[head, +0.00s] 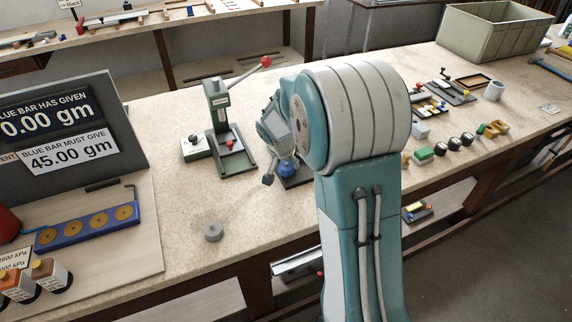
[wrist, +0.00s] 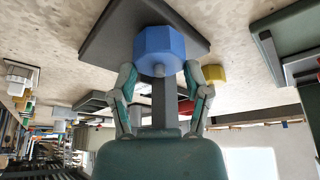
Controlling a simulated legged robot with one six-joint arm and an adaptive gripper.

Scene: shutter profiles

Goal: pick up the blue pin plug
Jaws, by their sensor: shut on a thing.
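The blue pin plug (wrist: 158,45) is a faceted blue block with a small grey pin end. In the wrist view it sits between the two fingers of my gripper (wrist: 159,75), which is shut on it. In the head view the plug (head: 286,167) shows low behind my arm, at a dark plate (head: 298,183) on the bench. My gripper (head: 270,176) is partly hidden there by my own arm. The dark plate also shows behind the plug in the wrist view (wrist: 105,40). I cannot tell whether the plug still touches the plate.
A green press with a red-knobbed lever (head: 222,130) stands just left of my gripper. A small grey cylinder (head: 213,231) lies on the bench in front. Several small parts and a clamp fixture (head: 452,90) are to the right. A large bin (head: 490,35) stands at the back right.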

